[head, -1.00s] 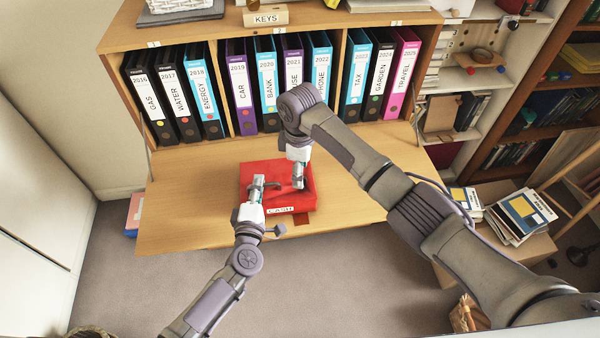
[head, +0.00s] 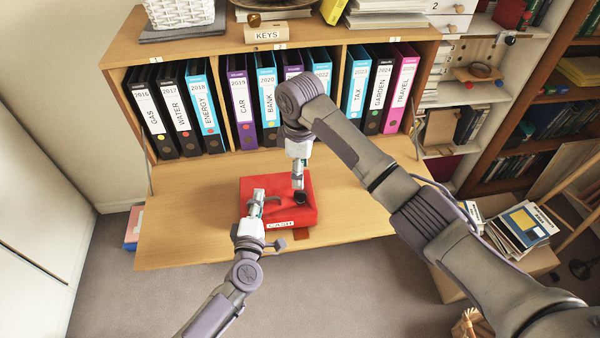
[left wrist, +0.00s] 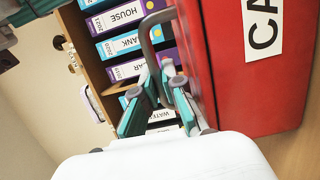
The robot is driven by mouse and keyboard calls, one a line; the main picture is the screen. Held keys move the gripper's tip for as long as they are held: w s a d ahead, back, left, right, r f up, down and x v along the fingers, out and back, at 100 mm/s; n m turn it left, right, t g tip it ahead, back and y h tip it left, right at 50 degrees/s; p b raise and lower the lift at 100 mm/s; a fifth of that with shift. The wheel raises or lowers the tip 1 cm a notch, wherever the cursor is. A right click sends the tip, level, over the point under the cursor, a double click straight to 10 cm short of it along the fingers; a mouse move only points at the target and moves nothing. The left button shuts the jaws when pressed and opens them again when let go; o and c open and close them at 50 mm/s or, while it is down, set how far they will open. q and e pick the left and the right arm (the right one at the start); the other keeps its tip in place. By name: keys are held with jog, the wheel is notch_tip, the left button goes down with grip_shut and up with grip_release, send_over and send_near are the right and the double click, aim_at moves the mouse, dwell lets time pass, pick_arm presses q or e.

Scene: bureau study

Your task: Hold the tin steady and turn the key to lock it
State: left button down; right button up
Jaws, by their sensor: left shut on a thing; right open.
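The red tin (head: 250,187) with a CASH label (head: 280,225) lies on the wooden flap of the bureau. My left gripper (head: 257,194) is at the tin's left part. In the left wrist view its fingers (left wrist: 162,85) are closed around a grey curved handle (left wrist: 147,35) beside the red tin (left wrist: 232,75). My right gripper (head: 298,185) points down over the tin's right half and is open. A small dark thing (head: 301,198) shows just below its tips, on or close to the tin; I cannot tell whether it is the key.
A row of binders (head: 240,105) stands behind the flap (head: 180,215). A KEYS label (head: 267,33) is on the shelf above. The flap is clear left and right of the tin. A stack of magazines (head: 525,222) lies at the right.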

jog(key=shift+r, duration=0.1)
pick_arm(q)
jog(key=c, duration=1.2)
grip_release()
jog(key=shift+s, duration=0.1)
pick_arm(e)
jog(key=shift+s, duration=0.1)
pick_arm(q)
jog(key=shift+f, duration=0.15)
jog(key=shift+s, duration=0.1)
jog(key=shift+s+f, duration=0.1)
jog(key=shift+s, duration=0.15)
jog(key=s+a, duration=0.1)
jog(key=s, duration=1)
jog(key=shift+r, duration=0.35)
